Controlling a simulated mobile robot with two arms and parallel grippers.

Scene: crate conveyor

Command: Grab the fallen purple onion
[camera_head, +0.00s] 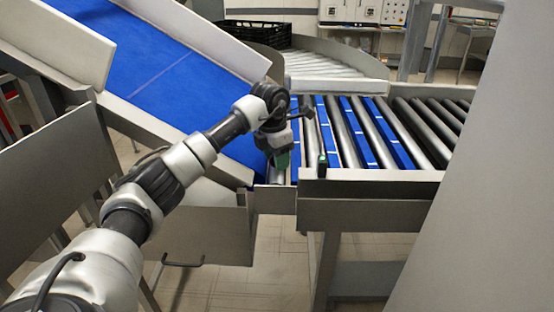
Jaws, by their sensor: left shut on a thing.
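My left gripper (281,160) reaches in from the left and points down at the gap between the blue belt's lower end and the roller conveyor. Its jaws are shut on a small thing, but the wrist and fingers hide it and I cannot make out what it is. I see no purple onion in the open, neither on the belt, on the rollers nor on the floor that shows. My right gripper is out of view.
The blue sloping belt (160,70) has raised metal side walls. The roller conveyor (380,140) has blue strips between some rollers and a metal front rail (375,176). A black crate (258,33) stands at the back. Tiled floor shows below.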

